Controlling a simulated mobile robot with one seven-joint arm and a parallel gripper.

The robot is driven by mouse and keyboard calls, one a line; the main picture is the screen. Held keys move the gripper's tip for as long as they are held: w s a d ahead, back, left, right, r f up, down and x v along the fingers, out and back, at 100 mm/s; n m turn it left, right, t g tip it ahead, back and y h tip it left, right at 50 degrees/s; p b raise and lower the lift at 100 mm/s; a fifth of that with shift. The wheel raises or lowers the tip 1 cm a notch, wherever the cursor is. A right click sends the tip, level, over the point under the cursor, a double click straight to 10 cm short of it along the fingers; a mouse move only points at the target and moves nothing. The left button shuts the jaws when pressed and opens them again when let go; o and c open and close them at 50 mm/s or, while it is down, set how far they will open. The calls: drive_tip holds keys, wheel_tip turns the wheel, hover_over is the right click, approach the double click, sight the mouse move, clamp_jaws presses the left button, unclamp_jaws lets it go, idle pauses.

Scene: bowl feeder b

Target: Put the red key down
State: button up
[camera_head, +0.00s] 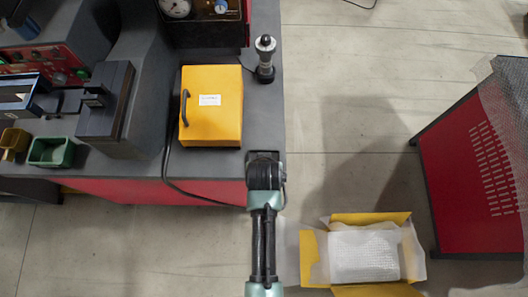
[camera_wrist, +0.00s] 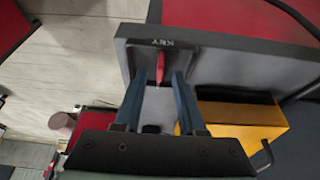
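The red key (camera_wrist: 160,68) shows in the wrist view as a thin upright red shape. It is at a small dark square spot below the white word KEY on the grey bench top (camera_wrist: 222,72). My gripper (camera_wrist: 160,76) has its two blue fingers on either side of the key, with a gap visible on both sides. I cannot tell whether the key touches the bench. In the head view my gripper is over the bench's front right corner, and the wrist (camera_head: 264,172) hides the key and fingers.
A yellow box with a black handle (camera_head: 211,105) stands on the bench, close to my gripper. A dark and silver post (camera_head: 265,58) stands behind. A green bin (camera_head: 52,152) is at the left. An open yellow carton (camera_head: 370,219) is on the floor at the right.

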drive_tip(key=v, duration=1)
drive_tip(key=w+r+t, duration=0.3)
drive_tip(key=w+r, duration=0.3)
drive_tip(key=r, duration=0.4)
drive_tip(key=w+r+t, duration=0.4)
drive_tip(key=w+r, duration=0.1)
drive_tip(key=r, duration=0.5)
drive_tip(key=w+r+t, duration=0.3)
drive_tip(key=w+r, duration=0.3)
drive_tip(key=r, duration=0.4)
drive_tip(key=s+r+t, duration=0.3)
drive_tip(key=r+t, duration=0.5)
drive_tip(key=r, duration=1.6)
drive_tip(key=s+r+t, duration=0.4)
drive_tip(key=s+r, duration=0.5)
drive_tip(key=r, duration=0.4)
drive_tip(key=shift+s+r+t, duration=0.2)
drive_tip(key=shift+s+t, duration=0.05)
drive_tip(key=shift+t, duration=0.15)
drive_tip(key=shift+a, duration=0.1)
